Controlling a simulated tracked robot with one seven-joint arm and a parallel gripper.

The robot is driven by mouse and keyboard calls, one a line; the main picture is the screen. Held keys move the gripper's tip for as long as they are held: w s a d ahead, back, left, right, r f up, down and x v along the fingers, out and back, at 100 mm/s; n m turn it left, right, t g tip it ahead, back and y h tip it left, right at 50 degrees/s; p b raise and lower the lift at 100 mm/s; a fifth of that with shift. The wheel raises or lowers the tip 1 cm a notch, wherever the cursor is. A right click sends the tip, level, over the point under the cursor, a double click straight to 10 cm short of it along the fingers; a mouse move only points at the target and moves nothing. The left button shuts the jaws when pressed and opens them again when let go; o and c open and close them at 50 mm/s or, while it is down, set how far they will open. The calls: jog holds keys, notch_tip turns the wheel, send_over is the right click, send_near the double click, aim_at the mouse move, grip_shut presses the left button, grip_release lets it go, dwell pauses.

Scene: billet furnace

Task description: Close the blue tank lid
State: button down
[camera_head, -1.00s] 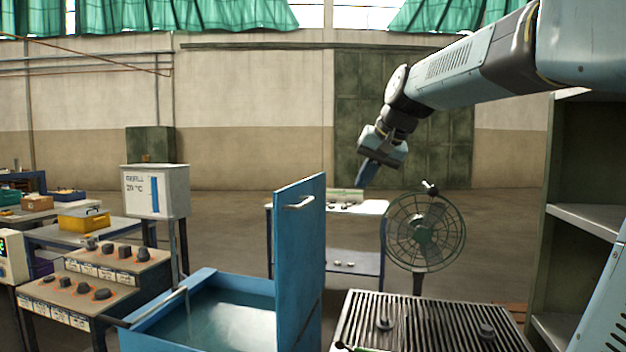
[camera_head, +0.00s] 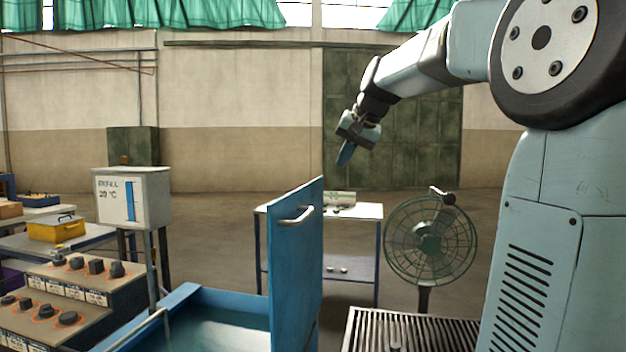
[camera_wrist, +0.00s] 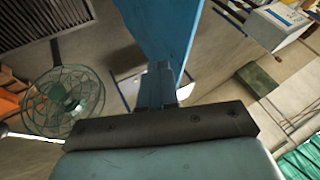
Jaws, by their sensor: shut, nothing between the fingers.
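The blue tank (camera_head: 182,303) stands at the lower middle of the head view with liquid in it. Its blue lid (camera_head: 300,262) stands upright on the tank's right side, so the tank is open. A metal handle (camera_head: 296,215) is on the lid's left face, near the top. My gripper (camera_head: 344,158) is shut and empty, pointing down, above and to the right of the lid's top edge in the picture. In the wrist view my gripper's fingers (camera_wrist: 158,82) are together in front of the blue lid (camera_wrist: 160,28). I cannot tell whether they touch it.
A green fan (camera_head: 430,240) and a slatted grate (camera_head: 410,332) stand right of the lid. A small table (camera_head: 365,211) is behind it. A gauge box (camera_head: 133,197) and a knob panel (camera_head: 75,285) stand left of the tank. Open floor lies behind.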

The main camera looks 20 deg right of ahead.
send_near(305, 198)
notch_tip(305, 198, down, 4)
jog(key=d, duration=0.2)
jog(key=shift+w+a+r, duration=0.1)
jog(key=shift+w+a, duration=0.5)
jog(key=shift+a, duration=0.2)
jog(key=shift+w+a+r, duration=0.1)
jog(key=shift+w+a, duration=0.5)
jog(key=shift+a, duration=0.2)
